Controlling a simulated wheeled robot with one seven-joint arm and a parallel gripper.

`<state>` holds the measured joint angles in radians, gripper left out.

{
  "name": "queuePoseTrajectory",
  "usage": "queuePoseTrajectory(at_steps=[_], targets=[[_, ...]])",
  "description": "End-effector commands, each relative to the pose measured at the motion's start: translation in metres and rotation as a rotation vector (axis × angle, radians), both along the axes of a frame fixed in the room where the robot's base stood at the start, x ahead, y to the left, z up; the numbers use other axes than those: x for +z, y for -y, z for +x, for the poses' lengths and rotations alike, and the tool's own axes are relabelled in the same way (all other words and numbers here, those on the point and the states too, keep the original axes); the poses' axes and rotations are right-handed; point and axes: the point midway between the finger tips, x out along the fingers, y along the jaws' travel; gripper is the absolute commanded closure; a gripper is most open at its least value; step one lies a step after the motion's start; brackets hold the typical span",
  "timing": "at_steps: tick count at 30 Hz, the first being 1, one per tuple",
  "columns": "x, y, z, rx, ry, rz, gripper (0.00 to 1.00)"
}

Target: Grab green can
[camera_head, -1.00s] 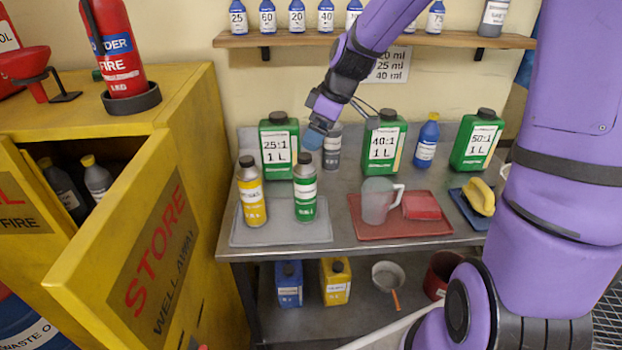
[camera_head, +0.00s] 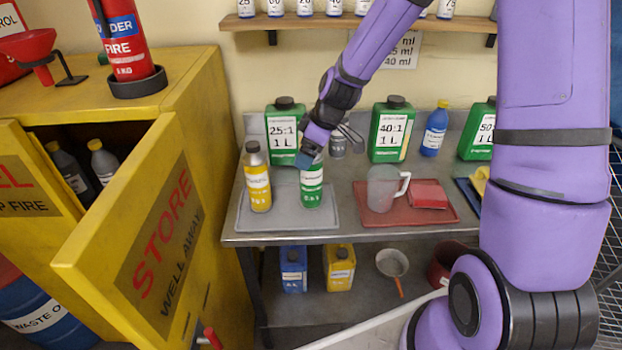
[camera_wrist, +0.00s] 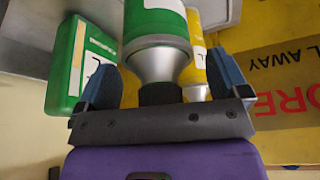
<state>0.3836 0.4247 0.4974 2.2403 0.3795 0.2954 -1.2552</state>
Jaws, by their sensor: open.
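The green can (camera_head: 312,190), with a white label, stands upright on the grey tray (camera_head: 285,217). My gripper (camera_head: 308,158) is at the top of this can and hides its cap in the head view. In the wrist view my gripper (camera_wrist: 166,78) is open, with a blue finger on each side of the green can (camera_wrist: 155,20). The can's black cap and silver shoulder lie between the fingers, with gaps visible at both sides. A yellow can (camera_head: 257,180) stands just left of the green can; it also shows behind it in the wrist view (camera_wrist: 196,45).
A green 25:1 jug (camera_head: 284,126) stands behind the cans, and a 40:1 jug (camera_head: 391,130) to the right. A yellow cabinet's open door (camera_head: 150,235) stands at left.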

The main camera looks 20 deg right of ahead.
Motion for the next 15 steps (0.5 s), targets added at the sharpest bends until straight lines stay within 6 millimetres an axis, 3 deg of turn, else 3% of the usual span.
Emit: queuePoseTrajectory(at_steps=[9,15], targets=[[-0.0043,-0.0012,0.0012,0.000,0.001,-0.001,0.07],[-0.0041,-0.0011,0.0012,0.000,0.001,-0.001,0.53]])
